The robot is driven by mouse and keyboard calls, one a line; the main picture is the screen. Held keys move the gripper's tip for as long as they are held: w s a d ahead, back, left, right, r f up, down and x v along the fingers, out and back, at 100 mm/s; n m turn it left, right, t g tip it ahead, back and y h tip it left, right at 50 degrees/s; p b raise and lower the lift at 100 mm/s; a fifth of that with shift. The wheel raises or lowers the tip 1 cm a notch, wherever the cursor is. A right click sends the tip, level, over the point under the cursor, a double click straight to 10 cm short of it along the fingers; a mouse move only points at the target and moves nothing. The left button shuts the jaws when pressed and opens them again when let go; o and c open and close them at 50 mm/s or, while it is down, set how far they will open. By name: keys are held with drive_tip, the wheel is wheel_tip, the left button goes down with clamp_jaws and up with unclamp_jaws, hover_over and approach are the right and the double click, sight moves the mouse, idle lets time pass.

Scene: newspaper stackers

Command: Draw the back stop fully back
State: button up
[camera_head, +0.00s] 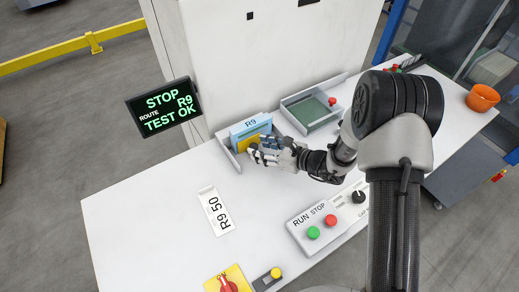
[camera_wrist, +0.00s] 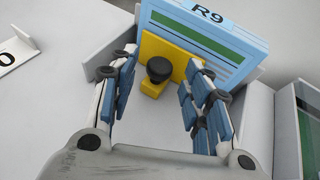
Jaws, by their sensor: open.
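The back stop is a yellow plate (camera_wrist: 178,57) with a black knob (camera_wrist: 159,69) on a short yellow foot. It stands upright in a grey tray (camera_wrist: 117,66), against a stack of papers (camera_wrist: 215,45) with a blue R9 label. In the head view the stack (camera_head: 250,126) leans at the tray's far end, and the yellow plate (camera_head: 249,142) is partly hidden by my gripper. My gripper (camera_wrist: 160,85) is open, its blue-padded fingers to either side of the knob. No contact with the knob is visible.
A second tray (camera_head: 313,112) with a green floor and red knob stands to the right. A RUN/STOP panel (camera_head: 302,222) is in front. The left tabletop is mostly clear.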

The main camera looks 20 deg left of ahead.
drive_tip(key=shift+w+a+f, duration=0.2)
drive_tip(key=shift+a+f, duration=0.05)
drive_tip(key=shift+a, duration=0.4)
drive_tip(key=shift+c, duration=0.5)
clamp_jaws()
